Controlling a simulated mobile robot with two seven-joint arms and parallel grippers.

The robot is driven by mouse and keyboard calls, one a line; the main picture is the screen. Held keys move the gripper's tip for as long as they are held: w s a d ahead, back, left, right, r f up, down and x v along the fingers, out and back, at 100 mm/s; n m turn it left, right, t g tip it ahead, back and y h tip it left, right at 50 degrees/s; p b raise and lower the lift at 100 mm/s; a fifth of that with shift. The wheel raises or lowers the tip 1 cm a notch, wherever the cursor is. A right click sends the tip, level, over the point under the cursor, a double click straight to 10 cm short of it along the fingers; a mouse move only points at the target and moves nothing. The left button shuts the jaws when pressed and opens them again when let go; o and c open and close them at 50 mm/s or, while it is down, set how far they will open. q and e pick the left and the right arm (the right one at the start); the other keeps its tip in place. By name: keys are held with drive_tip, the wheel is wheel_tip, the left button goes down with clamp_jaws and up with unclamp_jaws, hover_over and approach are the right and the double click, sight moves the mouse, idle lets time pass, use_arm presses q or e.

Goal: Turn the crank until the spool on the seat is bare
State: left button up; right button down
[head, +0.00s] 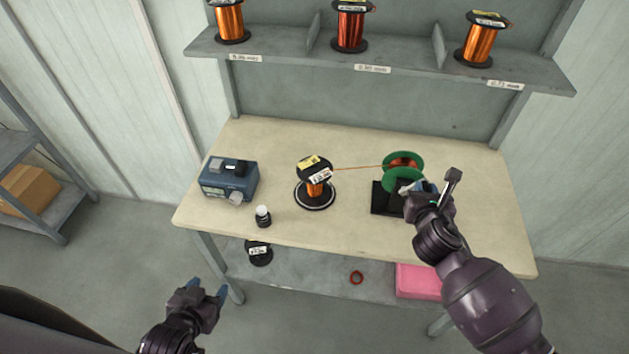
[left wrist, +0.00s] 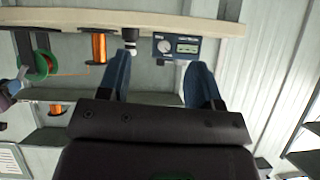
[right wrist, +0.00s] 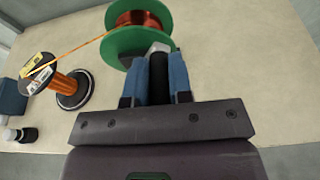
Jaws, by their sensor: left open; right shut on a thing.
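The spool on the seat (head: 316,188) stands upright on a round black base with a light rim, with orange wire still showing between its black flanges. A thin wire runs from it to the green winding reel (head: 403,172), which carries some copper wire. The right wrist view shows the same spool (right wrist: 66,84) and the reel (right wrist: 139,30). My right gripper (head: 415,188) is shut on the crank's dark handle (right wrist: 159,76) beside the reel. My left gripper (head: 208,290) is open and empty, low in front of the table's left side.
A blue meter box (head: 229,181) and a small black bottle with a white cap (head: 263,216) stand left of the spool. Three full spools sit on the upper shelf (head: 400,75). A black spool (head: 258,252), a red ring (head: 356,277) and a pink box (head: 418,281) are below.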

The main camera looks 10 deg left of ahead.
drive_tip(key=f+b, duration=0.1)
drive_tip(key=f, duration=0.2)
drive_tip(key=a+f+b, duration=0.1)
drive_tip(key=f, duration=0.3)
drive_tip(key=f+b, duration=0.2)
drive_tip(key=f, duration=0.1)
drive_tip(key=shift+a+f, duration=0.2)
drive_tip(key=shift+f, duration=0.05)
drive_tip(key=shift+a+f, duration=0.15)
drive_tip(key=shift+a, duration=0.2)
use_arm(q)
drive_tip(key=shift+w+d+f, duration=0.15)
drive_tip(key=shift+w+f, duration=0.55)
drive_tip(key=shift+f, duration=0.25)
use_arm(e)
drive_tip(key=shift+a, duration=0.7)
drive_tip(key=c, duration=0.9)
unclamp_jaws()
drive_tip(key=shift+w, duration=0.1)
drive_tip(key=shift+c, duration=0.2)
drive_tip(key=shift+s, duration=0.2)
